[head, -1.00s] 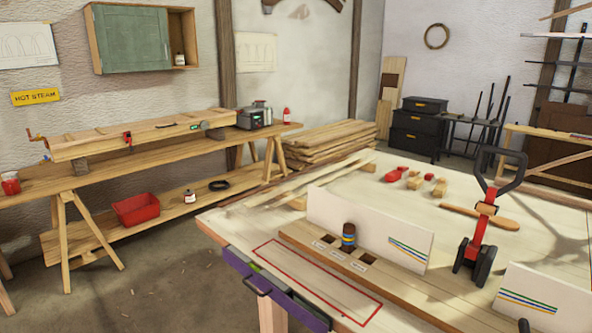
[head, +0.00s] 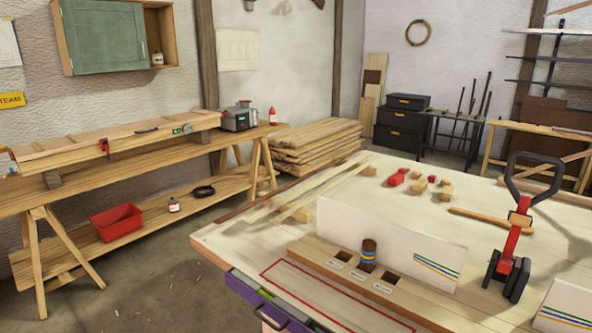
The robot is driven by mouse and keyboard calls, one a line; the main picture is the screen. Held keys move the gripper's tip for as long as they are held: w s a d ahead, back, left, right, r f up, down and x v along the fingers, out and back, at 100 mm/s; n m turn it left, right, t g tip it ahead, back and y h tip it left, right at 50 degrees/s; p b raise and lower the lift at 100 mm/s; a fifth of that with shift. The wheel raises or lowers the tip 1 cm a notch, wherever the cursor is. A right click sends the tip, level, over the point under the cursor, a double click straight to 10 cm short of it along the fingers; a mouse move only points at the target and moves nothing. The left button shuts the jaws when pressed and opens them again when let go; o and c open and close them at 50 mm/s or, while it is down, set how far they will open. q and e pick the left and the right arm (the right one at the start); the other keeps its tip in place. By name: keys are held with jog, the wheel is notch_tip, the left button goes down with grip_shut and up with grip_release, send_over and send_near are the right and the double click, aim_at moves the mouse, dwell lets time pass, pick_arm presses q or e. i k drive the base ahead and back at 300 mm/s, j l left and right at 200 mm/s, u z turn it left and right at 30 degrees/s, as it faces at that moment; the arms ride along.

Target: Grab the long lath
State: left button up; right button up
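Thin laths lie at the back left of the pale bench (head: 230,245). One pale lath (head: 322,190) runs slantwise away from me and seems to rest on small wooden blocks. A darker brown strip (head: 245,208) lies along the bench's left edge. I cannot tell for sure which of these is the longest. Neither of my grippers is in view.
On the bench stand a slotted board (head: 325,262), a white upright panel (head: 375,235), a red and black tool (head: 512,245) and several small blocks (head: 398,177). A trestle table (head: 120,180) with a long wooden box (head: 115,142) stands left, across bare floor.

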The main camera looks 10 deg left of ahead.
aim_at(321, 168)
jog(key=i+j, duration=0.2)
jog(key=j, duration=0.15)
jog(key=i+j, duration=0.2)
jog(key=j, duration=0.2)
jog(key=u, duration=1.25)
